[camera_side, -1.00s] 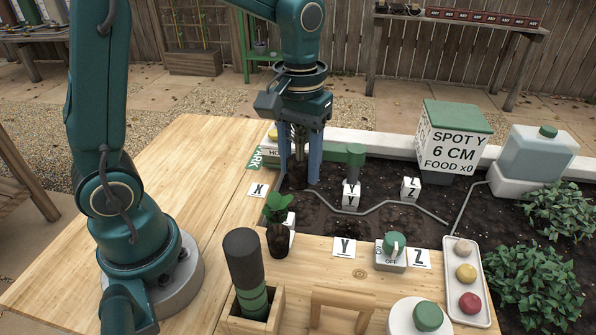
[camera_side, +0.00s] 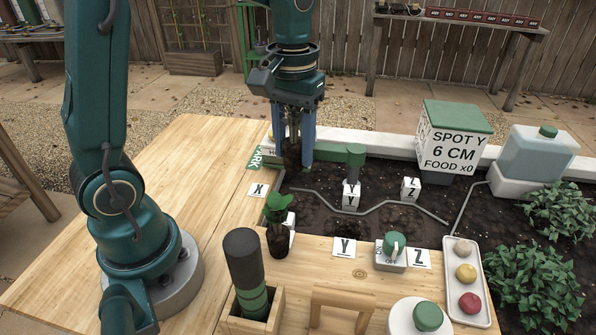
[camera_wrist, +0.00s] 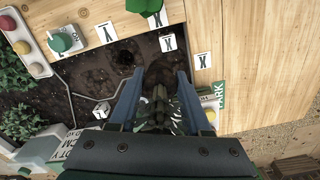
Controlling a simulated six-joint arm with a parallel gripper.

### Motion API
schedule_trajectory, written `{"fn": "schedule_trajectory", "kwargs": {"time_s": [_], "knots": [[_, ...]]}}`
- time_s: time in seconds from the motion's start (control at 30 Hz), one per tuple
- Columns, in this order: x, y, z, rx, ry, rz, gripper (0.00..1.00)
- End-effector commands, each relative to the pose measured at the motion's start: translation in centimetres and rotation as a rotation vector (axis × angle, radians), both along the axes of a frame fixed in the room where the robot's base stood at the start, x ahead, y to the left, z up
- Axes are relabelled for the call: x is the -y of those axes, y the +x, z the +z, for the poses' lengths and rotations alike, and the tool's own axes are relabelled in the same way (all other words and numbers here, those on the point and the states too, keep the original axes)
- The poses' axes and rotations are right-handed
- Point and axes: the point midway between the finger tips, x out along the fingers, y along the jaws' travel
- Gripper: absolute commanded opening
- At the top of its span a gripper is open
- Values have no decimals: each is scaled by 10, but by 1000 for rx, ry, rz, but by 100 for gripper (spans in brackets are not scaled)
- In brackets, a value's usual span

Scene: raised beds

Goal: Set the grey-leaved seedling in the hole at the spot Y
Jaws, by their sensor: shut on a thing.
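My gripper (camera_side: 294,150) is shut on a seedling, its dark root plug (camera_side: 291,155) hanging between the fingers above the far left of the bed. In the wrist view, pale grey-green leaves (camera_wrist: 178,126) show partly behind the plug and fingers. A white card marked Y (camera_side: 344,247) lies on the near wooden edge. A block marked Y (camera_side: 351,196) stands in the soil. A dark hole (camera_wrist: 126,58) shows in the soil near a card (camera_wrist: 106,33) in the wrist view; my gripper is apart from it.
A green-leaved seedling (camera_side: 278,208) stands at the bed's near left corner. A grey hose (camera_side: 385,203) crosses the soil. A box (camera_side: 452,145) reads "SPOT Y 6 CM FOOD x0".

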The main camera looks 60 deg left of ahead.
Motion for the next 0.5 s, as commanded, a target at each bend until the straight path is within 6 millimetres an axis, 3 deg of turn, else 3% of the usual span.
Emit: {"fn": "schedule_trajectory", "kwargs": {"time_s": [0.23,0.5], "knots": [[13,48,-8,-2,-2,-45,17],[46,87,-43,-3,-3,-135,17]]}}
